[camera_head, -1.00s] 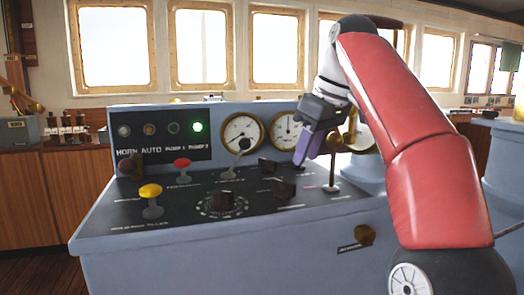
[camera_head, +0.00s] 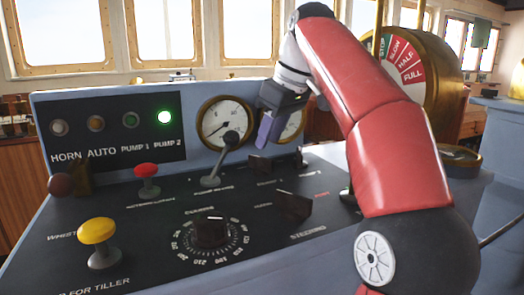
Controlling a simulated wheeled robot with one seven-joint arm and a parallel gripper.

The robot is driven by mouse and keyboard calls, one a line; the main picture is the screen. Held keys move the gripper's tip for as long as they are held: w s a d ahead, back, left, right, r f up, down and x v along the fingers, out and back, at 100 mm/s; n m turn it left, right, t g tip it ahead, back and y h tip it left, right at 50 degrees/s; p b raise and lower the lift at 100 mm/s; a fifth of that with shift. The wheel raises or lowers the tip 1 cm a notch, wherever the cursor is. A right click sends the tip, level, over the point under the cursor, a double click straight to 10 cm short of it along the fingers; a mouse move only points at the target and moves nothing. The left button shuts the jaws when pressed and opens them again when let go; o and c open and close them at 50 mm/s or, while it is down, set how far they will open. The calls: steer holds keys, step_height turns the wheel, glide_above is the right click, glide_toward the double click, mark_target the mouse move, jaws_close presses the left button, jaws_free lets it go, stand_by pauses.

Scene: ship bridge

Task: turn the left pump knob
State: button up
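The left pump knob (camera_head: 258,165) is a dark, upright bar-shaped knob on the black console top, below the gauges. My gripper (camera_head: 267,143) has purple fingers pointing down, just above and behind the left pump knob in the picture. A small gap shows between the fingertips and the knob. The fingers overlap from this side, so their opening is hidden. The PUMP 1 lamp (camera_head: 130,121) is dim green and the PUMP 2 lamp (camera_head: 165,117) is brightly lit.
A grey lever (camera_head: 222,158) stands just left of the knob. A dark steering knob (camera_head: 294,206) and a round dial knob (camera_head: 211,231) are nearer. Red (camera_head: 147,170) and yellow (camera_head: 97,231) push knobs are at left. A brass telegraph (camera_head: 435,75) stands behind my arm.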

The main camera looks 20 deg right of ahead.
mark_target(261, 157)
steer(key=x, duration=0.5)
steer(key=shift+b, duration=0.35)
jaws_close()
